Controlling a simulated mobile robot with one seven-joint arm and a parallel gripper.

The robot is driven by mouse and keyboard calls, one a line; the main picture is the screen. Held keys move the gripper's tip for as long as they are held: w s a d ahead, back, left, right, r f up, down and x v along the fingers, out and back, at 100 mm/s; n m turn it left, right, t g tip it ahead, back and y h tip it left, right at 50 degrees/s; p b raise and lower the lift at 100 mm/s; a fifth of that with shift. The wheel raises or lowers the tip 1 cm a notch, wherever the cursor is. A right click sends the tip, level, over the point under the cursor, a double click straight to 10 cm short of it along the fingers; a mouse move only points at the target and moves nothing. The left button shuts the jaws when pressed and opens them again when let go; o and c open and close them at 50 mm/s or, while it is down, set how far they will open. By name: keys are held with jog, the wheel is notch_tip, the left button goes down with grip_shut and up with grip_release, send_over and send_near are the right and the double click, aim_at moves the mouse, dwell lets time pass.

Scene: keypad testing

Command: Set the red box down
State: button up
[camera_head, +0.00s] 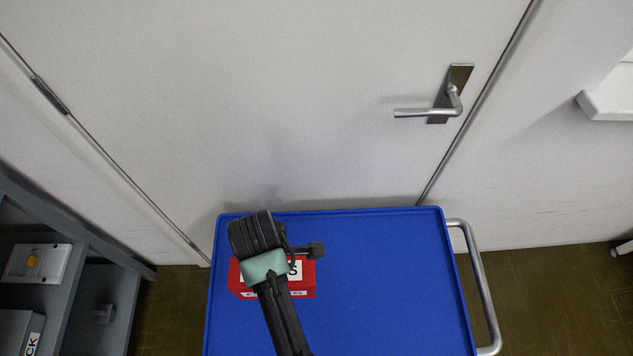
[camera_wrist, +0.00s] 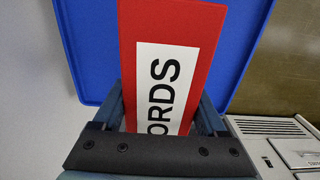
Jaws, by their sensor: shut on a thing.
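The red box (camera_head: 304,283) has white labels with black lettering. In the head view it is at the left part of the blue cart top (camera_head: 380,270), partly hidden under my gripper (camera_head: 277,265). In the wrist view the red box (camera_wrist: 200,20) lies between the two fingers of my gripper (camera_wrist: 165,105), which are shut on it. Its label reads "ORDS" there, with the rest cut off or hidden. The blue top (camera_wrist: 85,40) shows behind the box. I cannot tell whether the box touches the top or hangs just above it.
The cart top is bare to the right of the box. A metal handle (camera_head: 480,290) is on the cart's right side. A white door (camera_head: 270,100) with a lever handle (camera_head: 430,112) stands behind. A grey shelf (camera_head: 85,300) with devices is at the left.

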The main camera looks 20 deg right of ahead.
notch_tip(320, 180, down, 10)
jog(key=shift+b, duration=0.85)
